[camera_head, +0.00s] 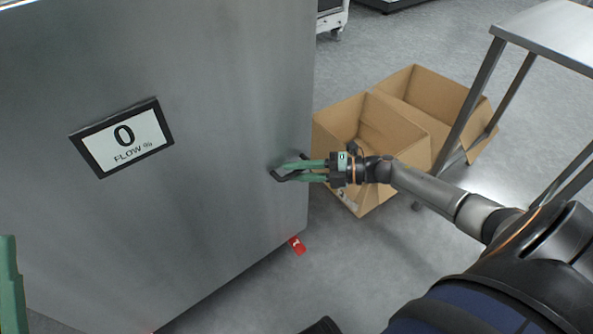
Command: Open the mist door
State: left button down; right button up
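The mist door is a large grey metal panel (215,110) that fills the left of the head view. A dark handle (274,175) sticks out near its right edge. My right gripper (292,172) reaches in from the right, with its green fingers at the handle, one above and one below. The fingers look apart, and I cannot tell whether they touch the handle. A green part of my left gripper (10,285) shows at the lower left edge; the rest is out of view.
Open cardboard boxes (425,95) stand on the floor behind my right arm. A metal table (555,35) is at the upper right. A small red item (297,245) lies on the floor by the panel's base.

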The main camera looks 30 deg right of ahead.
grip_shut()
dwell(1.3)
